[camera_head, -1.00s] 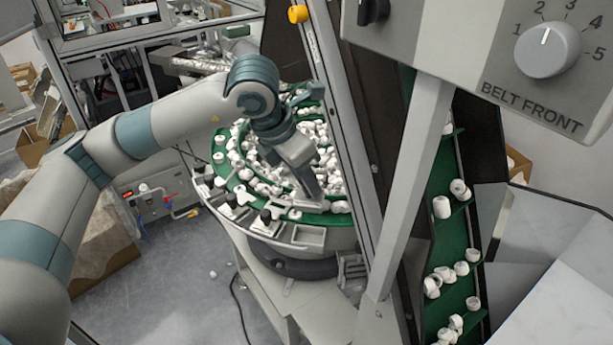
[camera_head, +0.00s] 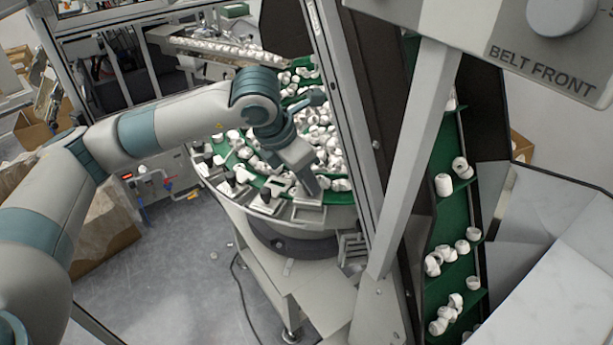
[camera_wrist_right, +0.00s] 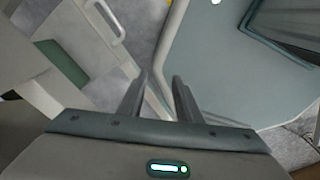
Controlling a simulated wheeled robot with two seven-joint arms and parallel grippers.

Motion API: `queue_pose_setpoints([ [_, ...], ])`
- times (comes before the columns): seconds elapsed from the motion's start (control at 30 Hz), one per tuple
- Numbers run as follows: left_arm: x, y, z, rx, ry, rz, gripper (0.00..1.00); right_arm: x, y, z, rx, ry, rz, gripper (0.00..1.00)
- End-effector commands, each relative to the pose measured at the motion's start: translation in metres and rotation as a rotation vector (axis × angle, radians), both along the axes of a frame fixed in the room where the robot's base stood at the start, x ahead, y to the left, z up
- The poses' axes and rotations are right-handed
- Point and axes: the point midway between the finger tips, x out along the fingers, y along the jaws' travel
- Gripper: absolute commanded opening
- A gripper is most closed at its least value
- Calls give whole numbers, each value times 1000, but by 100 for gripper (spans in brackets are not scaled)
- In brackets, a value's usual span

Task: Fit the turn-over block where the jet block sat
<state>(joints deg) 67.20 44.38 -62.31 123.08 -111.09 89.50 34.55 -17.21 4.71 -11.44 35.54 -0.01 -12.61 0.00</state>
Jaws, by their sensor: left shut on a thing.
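The round green feeder bowl (camera_head: 262,207) is full of white caps and has several black-knobbed blocks, one of them a block (camera_head: 229,182), along its front rim. My left gripper (camera_head: 312,194) points down at the front right of this rim. It is shut on a small block, mostly hidden by the fingers and too small to identify as turn-over or jet block. I cannot tell whether that block touches the rim. My right gripper (camera_wrist_right: 160,92) shows in the right wrist view with its fingers apart and nothing between them.
A grey frame post (camera_head: 345,130) stands close to the right of my left gripper. A green cleated belt (camera_head: 452,215) carries caps further right. The BELT FRONT panel (camera_head: 470,50) hangs at the upper right. Open floor (camera_head: 190,285) lies in front of the bowl.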

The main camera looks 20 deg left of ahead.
Motion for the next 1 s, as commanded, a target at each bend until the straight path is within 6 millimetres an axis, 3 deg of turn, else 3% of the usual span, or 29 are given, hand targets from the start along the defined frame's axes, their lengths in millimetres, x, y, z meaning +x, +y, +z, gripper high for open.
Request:
queue_pose_setpoints([
  [1.0, 0, -1, -12, -1, -1, 0, 0, 0, 5, -20, 5, 0, -1, 31],
])
